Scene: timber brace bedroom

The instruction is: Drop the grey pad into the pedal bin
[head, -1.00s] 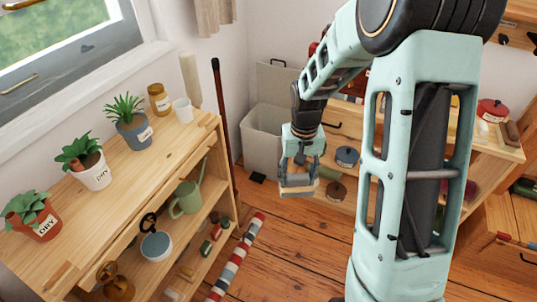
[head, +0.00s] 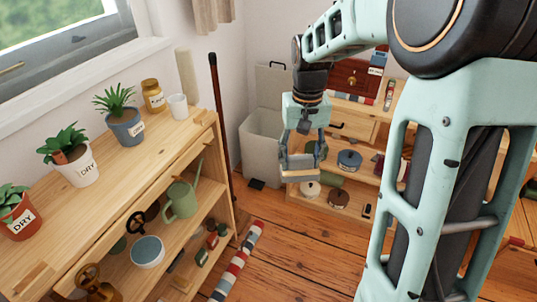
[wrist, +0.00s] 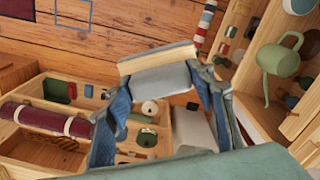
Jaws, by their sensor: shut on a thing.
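My gripper (head: 302,156) is shut on the grey pad (head: 299,174) and holds it in the air. In the wrist view the pad (wrist: 158,78) lies between the two fingers of my gripper (wrist: 160,80), showing a grey face and a pale edge. The pedal bin (head: 262,148) is a pale grey-white box on the floor by the wall, with its lid (head: 272,80) raised at the back. In the head view my gripper overlaps the bin's right side; the pad appears at its right front. The bin's inside bottom is hidden.
A wooden shelf unit (head: 150,150) with potted plants, a jar and a cup stands at the left. A dark pole (head: 222,130) leans between it and the bin. A low shelf (head: 340,200) stands right of the bin. A striped roll (head: 238,262) lies on the floor.

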